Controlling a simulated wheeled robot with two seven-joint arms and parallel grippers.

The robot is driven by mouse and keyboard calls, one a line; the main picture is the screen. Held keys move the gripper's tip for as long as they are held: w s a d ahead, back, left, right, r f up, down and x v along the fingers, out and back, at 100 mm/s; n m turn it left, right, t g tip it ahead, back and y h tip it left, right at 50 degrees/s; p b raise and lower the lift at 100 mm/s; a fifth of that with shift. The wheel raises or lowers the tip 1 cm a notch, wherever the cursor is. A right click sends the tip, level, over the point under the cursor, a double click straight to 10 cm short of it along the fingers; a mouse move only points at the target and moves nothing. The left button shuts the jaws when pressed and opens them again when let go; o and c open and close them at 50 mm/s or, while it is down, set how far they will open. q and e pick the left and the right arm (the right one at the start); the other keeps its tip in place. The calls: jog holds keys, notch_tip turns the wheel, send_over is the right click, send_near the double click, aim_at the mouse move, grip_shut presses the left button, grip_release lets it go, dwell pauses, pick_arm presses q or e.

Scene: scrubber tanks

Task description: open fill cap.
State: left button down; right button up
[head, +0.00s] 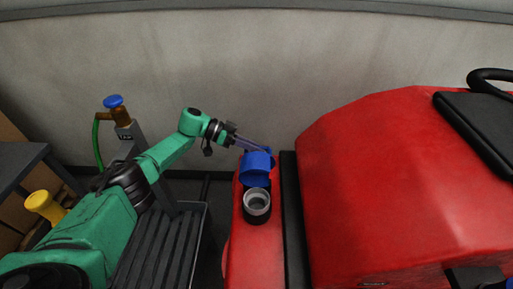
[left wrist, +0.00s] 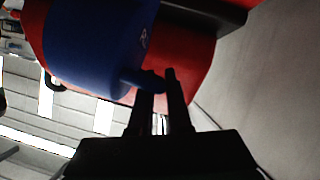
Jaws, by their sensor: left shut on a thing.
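The blue fill cap (head: 255,169) stands swung up behind the round filler neck (head: 257,203) on the red scrubber. The neck's opening is uncovered, with a grey inside and a dark collar. My left gripper (head: 264,150) reaches in from the left, at the cap's upper edge. In the left wrist view the blue cap (left wrist: 95,45) is large, and my left gripper's fingers (left wrist: 160,80) are shut on a small blue tab at its edge. The fingertips partly hide the tab. My right gripper is not in view.
The red scrubber body (head: 400,180) with a black seat (head: 485,125) fills the right. A grey slatted rack (head: 160,245), a post with a blue-topped valve (head: 115,102) and a yellow knob (head: 42,203) are at left. A pale wall stands close behind.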

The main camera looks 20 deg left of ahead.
pick_arm(q)
jog(key=shift+s+f, duration=0.1)
jog(key=shift+f, duration=0.1)
jog(key=c, duration=1.2)
grip_release()
jog(key=shift+o, duration=0.2)
jog(key=b+v, duration=0.4)
jog(key=v, duration=0.8)
jog(key=shift+r, duration=0.1)
